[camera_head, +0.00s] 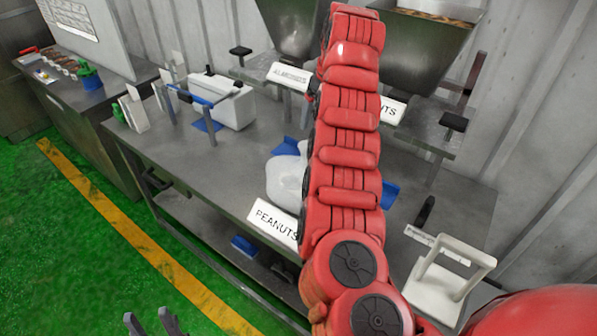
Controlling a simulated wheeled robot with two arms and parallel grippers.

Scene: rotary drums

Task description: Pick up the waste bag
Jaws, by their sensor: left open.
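A pale, rounded, bag-like thing (285,180) sits on the metal table (215,165) behind the PEANUTS sign; it looks like a bag, but I cannot tell if it is the waste bag. My red arm hides its right side. My left gripper (147,315) shows only its two dark fingertips at the bottom edge, apart and with nothing between them. It is over the green floor, in front of the table and well away from the pale bag. My right gripper is not in view.
The PEANUTS sign (272,222) stands at the table's front edge. Metal hoppers (418,50) stand at the back. A white container (222,100) is at the table's left, and a white framed stand (438,285) is at right. The green floor (75,225) is clear.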

